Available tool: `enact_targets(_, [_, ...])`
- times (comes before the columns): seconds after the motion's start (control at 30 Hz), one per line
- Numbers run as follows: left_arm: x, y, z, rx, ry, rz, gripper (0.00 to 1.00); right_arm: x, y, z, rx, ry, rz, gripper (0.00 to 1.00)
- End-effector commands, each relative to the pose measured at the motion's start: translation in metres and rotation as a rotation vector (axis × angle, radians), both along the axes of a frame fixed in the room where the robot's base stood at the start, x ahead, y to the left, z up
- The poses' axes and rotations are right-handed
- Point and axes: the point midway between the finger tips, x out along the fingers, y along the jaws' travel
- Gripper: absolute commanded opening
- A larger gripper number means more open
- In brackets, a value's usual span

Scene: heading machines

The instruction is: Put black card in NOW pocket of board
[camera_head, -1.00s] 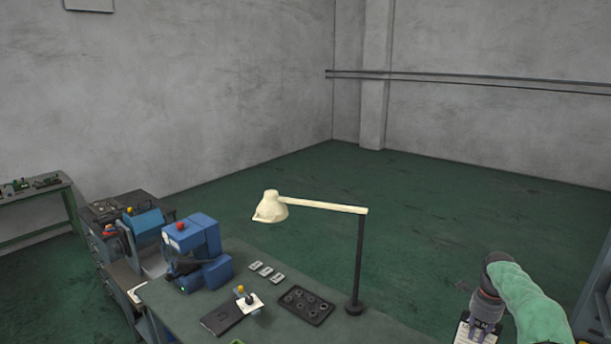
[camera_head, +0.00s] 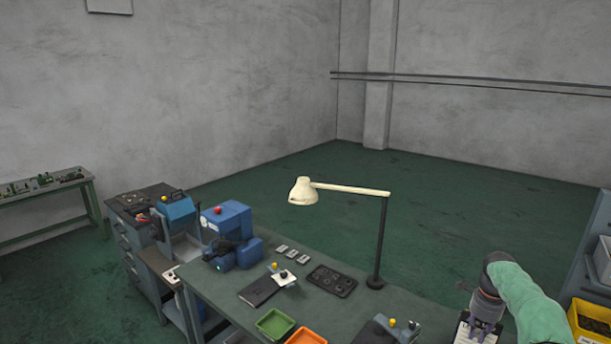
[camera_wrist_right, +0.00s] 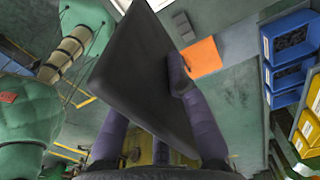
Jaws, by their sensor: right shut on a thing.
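My right gripper (camera_head: 484,322) is at the lower right of the head view, at the end of a green-sleeved arm. It is shut on the black card (camera_wrist_right: 138,62), whose dark flat side fills the middle of the right wrist view, tilted between the purple-grey fingers. In the head view the held piece (camera_head: 463,331) shows a whitish face with dark marks, cut off by the lower edge. I cannot make out the board or its NOW pocket in these views. My left gripper is not in view.
A workbench (camera_head: 222,300) holds a blue machine (camera_head: 232,236), a cream lamp (camera_head: 304,191), a dark tray (camera_head: 331,281), and a green bin (camera_head: 275,325). Yellow (camera_head: 590,321) and blue (camera_wrist_right: 287,75) bins stand at the right. An orange sheet-like patch (camera_wrist_right: 201,57) shows behind the card.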

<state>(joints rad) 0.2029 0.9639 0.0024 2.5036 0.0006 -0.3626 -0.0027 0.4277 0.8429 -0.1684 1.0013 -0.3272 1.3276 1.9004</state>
Motion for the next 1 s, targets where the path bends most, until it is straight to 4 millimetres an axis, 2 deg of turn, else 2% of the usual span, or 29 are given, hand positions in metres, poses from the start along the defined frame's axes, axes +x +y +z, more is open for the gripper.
enact_targets(0.33, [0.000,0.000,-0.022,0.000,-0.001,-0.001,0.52,0.004,0.028,-0.027,-0.002,0.004,0.170,0.00])
enact_targets(0.57, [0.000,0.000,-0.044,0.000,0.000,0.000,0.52,0.006,0.056,-0.052,-0.004,0.006,0.348,0.00])
enact_targets(0.77, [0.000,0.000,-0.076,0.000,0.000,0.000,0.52,0.004,0.099,-0.090,-0.003,0.011,0.609,0.00])
enact_targets(1.0, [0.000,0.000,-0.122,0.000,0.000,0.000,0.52,-0.007,0.164,-0.145,-0.006,0.013,1.019,0.00])
